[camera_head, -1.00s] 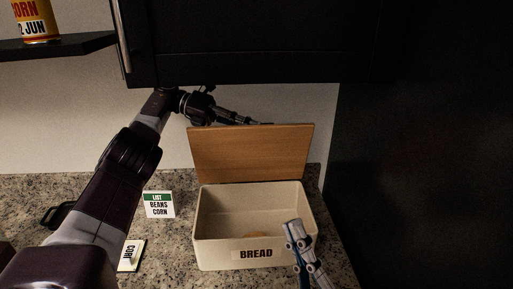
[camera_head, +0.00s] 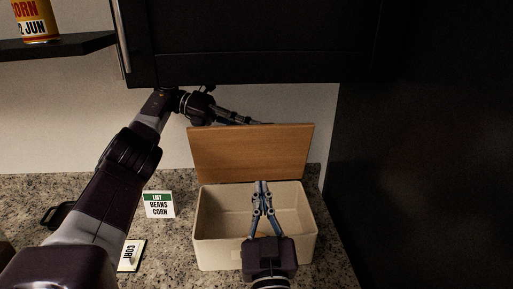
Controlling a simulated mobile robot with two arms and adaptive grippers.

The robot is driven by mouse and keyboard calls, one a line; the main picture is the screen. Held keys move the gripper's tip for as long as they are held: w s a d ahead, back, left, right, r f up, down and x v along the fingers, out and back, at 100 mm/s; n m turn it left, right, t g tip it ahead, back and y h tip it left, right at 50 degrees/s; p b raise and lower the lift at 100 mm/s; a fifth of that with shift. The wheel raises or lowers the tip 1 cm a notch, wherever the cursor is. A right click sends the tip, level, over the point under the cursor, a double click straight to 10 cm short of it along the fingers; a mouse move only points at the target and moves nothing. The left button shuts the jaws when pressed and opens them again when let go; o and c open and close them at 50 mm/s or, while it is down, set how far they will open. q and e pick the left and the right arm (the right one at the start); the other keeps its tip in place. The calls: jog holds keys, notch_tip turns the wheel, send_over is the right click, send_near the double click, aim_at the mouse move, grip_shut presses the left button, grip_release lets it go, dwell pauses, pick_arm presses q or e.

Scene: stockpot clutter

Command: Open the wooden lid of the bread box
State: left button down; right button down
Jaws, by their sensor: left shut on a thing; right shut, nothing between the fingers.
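The bread box (camera_head: 209,254) is a cream, open-topped box on the counter. Its wooden lid (camera_head: 250,153) stands nearly upright along the box's back edge. My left gripper (camera_head: 262,123) is at the lid's top edge, shut on the lid, its fingertips partly hidden behind it. My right gripper (camera_head: 262,183) is shut and empty, over the box's opening with its fingertips pointing toward the lid. The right gripper's body covers the BREAD label and part of the inside.
A dark cabinet (camera_head: 250,45) hangs above. A can (camera_head: 35,20) sits on the shelf (camera_head: 60,46). A dark wall or panel (camera_head: 425,150) bounds the right.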

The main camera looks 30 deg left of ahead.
aim_at(256, 139)
pick_arm(q)
jog(key=shift+f, duration=0.2)
pick_arm(e)
jog(key=x, duration=1.4)
